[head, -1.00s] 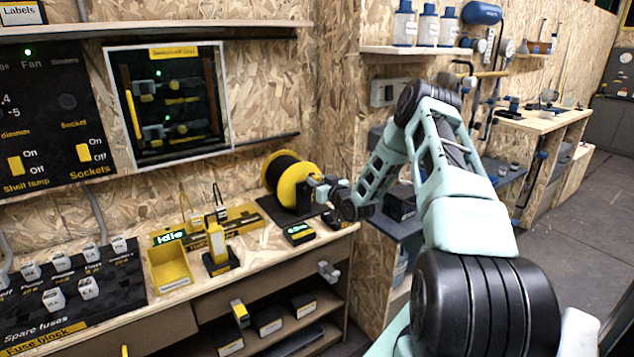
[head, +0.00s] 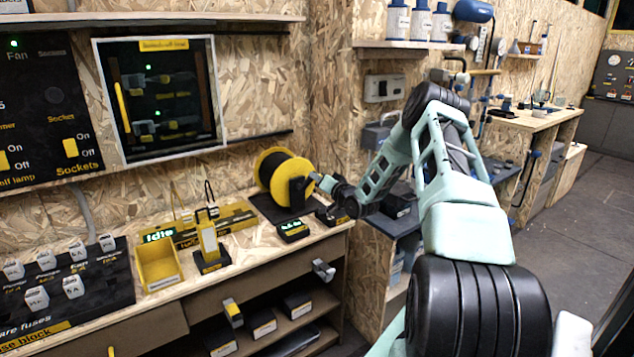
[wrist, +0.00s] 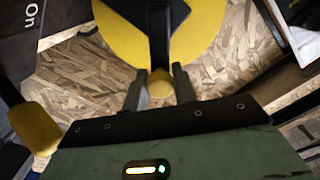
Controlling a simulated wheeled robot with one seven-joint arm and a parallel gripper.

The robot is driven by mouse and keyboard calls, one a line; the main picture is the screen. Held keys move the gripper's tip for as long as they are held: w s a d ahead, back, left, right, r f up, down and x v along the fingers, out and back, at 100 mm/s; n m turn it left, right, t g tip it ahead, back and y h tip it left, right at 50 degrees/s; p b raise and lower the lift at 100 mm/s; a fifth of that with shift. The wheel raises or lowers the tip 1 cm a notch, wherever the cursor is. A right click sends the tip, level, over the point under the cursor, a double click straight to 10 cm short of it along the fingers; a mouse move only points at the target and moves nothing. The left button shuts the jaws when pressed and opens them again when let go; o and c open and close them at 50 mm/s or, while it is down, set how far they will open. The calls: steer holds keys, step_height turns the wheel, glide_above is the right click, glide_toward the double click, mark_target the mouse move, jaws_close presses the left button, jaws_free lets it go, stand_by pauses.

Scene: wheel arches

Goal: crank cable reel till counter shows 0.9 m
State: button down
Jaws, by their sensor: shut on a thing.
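The cable reel (head: 268,168) is a yellow drum wound with black cable, on a dark base at the right end of the workbench. It also shows in the wrist view as a yellow disc with a dark crank arm (wrist: 160,45). My gripper (head: 318,179) is at the reel's right side. In the wrist view my gripper (wrist: 160,88) is shut on the yellow crank knob (wrist: 160,89), one finger on each side. The counter (head: 291,228) is a small black and yellow box in front of the reel, with green digits too small to read.
A yellow bin (head: 158,268) and a tester marked "Idle" (head: 160,235) stand left on the bench. A fuse block (head: 70,290) lies further left. A glass-fronted panel (head: 160,95) hangs above. Open floor (head: 570,220) lies at right.

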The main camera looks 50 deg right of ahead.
steer(key=shift+s+d+f+m, duration=0.1)
steer(key=shift+d+f+m, duration=0.1)
steer(key=shift+f+m, duration=0.25)
steer(key=shift+m, duration=0.25)
steer(key=c, duration=1.2)
jaws_free()
steer(key=shift+o, duration=0.2)
steer(key=shift+r, duration=0.1)
steer(key=b+v, duration=0.1)
steer(key=v, duration=1.6)
steer(key=shift+s+b, duration=0.15)
steer(key=shift+b, duration=0.25)
steer(key=shift+a, duration=0.1)
